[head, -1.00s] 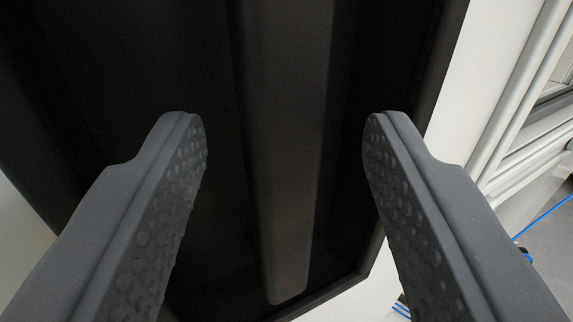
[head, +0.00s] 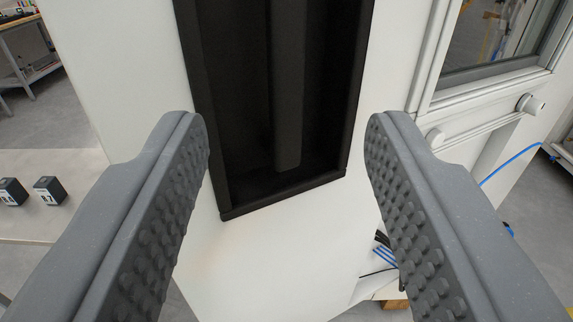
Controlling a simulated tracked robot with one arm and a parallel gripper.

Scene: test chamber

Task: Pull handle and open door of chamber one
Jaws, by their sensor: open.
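The handle (head: 288,100) is a dark vertical bar inside a black recessed frame (head: 283,196) on a white panel. Its lower end shows; its upper part runs out of the top of the view. My gripper (head: 287,130) is open, with one grey studded finger on each side of the picture. The handle appears between the two fingers, but the gripper is back from it and nothing is held. The white panel (head: 290,245) around the recess looks like the chamber door; its outer edges are only partly in view.
At the right is a white framed window (head: 500,55) with a rail and round knob (head: 530,104) below it. Blue and black cables (head: 384,252) hang below. At the left, small black boxes (head: 48,190) stand on a light table (head: 75,160); a shelf stands farther back.

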